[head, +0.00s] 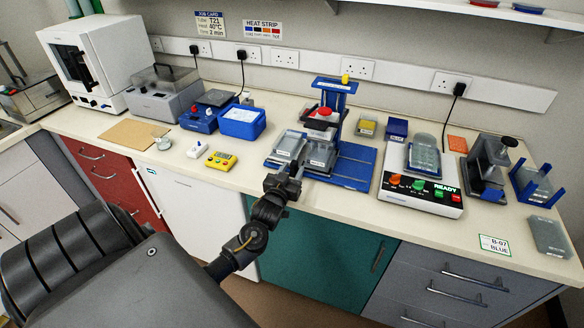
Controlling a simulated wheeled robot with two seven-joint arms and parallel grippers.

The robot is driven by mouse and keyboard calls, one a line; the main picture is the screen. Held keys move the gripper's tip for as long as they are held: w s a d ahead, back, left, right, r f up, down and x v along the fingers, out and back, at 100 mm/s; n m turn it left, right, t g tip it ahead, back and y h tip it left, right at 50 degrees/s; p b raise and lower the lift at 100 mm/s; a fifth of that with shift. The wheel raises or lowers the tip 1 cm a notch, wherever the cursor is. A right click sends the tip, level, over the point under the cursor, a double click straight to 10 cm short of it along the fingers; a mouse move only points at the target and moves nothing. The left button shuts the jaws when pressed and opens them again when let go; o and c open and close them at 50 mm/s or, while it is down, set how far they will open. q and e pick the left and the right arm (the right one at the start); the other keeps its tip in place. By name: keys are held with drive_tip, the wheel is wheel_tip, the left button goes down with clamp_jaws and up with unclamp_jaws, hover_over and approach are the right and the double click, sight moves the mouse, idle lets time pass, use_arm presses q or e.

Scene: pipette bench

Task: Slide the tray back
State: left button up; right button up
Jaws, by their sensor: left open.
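A blue stand (352,163) with a tall column and a red-topped part stands at the middle of the bench. A grey tray (289,145) sits at its left front, on a blue base, and a second grey block or rack (320,156) sits beside it under the red part. I cannot tell which of these slides. My left gripper (287,177) is just in front of the left tray, by the bench's front edge. It is open with nothing visible in it; whether it touches the tray is unclear. My right gripper is out of view.
A blue box (242,122) and a yellow timer (221,161) lie left of the stand. A white device marked READY (422,190) with orange, green and red buttons stands to its right. Dark clamp stand (487,167) and blue holder (535,185) are farther right. Bare bench shows along the front.

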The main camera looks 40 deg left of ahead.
use_arm(q)
drive_tip(key=shift+w+a, duration=0.1)
drive_tip(key=shift+w, duration=0.25)
drive_tip(key=shift+c, duration=0.4)
